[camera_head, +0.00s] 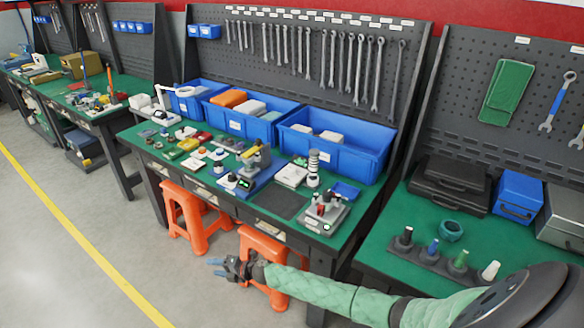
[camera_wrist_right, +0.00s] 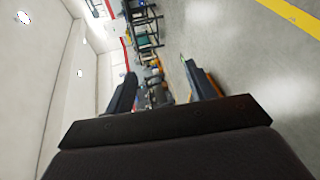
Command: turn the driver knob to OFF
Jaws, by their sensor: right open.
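The driver knob is too small to make out. A small grey device (camera_head: 250,165) on a blue mat and a grey fixture (camera_head: 324,214) with red and black parts stand on the green workbench (camera_head: 278,228); I cannot tell whether either carries the knob. My right gripper (camera_head: 216,267) is at the end of the green-sleeved arm, in front of the bench and apart from it, over the grey floor. It is open and empty; its two separated fingers also show in the right wrist view (camera_wrist_right: 163,85). My left gripper is out of view.
Blue bins (camera_head: 335,150) line the back of the bench under hanging wrenches (camera_head: 330,60). Orange stools (camera_head: 195,215) stand under its front edge. A second bench at right holds a black case (camera_head: 450,184) and a holder with several coloured pegs (camera_head: 440,266). Open floor lies left.

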